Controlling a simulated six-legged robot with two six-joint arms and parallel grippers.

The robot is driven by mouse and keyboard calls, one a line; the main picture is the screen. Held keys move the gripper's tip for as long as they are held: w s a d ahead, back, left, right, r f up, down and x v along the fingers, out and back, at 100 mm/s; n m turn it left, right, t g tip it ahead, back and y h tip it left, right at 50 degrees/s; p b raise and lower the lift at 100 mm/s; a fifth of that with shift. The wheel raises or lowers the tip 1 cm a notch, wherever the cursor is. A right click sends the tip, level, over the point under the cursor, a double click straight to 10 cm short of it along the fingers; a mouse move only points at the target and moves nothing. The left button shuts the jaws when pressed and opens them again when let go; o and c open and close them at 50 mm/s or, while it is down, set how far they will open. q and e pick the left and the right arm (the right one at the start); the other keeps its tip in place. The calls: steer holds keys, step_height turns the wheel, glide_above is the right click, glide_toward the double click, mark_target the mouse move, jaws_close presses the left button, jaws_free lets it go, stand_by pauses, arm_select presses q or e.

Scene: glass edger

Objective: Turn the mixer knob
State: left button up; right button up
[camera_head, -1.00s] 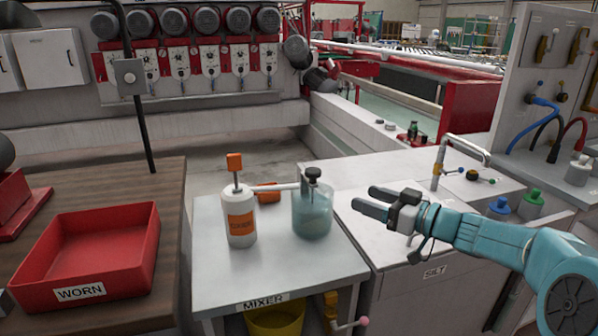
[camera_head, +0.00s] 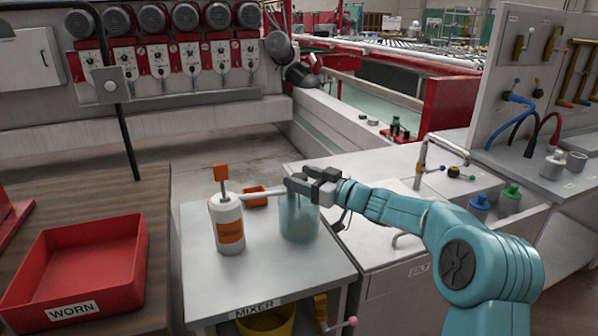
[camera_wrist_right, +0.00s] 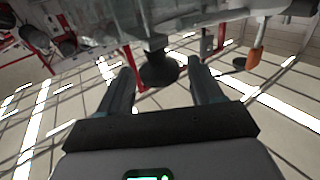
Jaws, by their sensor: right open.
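The mixer is a clear jar of teal liquid (camera_head: 299,222) on a small grey table (camera_head: 212,291) labelled MIXER. Its black knob (camera_wrist_right: 159,70) shows in the right wrist view, in the gap between my fingertips. In the head view the gripper covers the knob. My right gripper (camera_head: 300,182) is at the top of the jar, its fingers open; it also shows in the right wrist view (camera_wrist_right: 160,78). Whether a finger touches the knob I cannot tell. My left gripper is not in view.
A red WORN tray (camera_head: 85,265) sits on the left bench. A bent tap (camera_head: 440,150) stands on the right counter.

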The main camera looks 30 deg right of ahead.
steer(key=shift+w+a, duration=0.2)
steer(key=shift+w, duration=0.45)
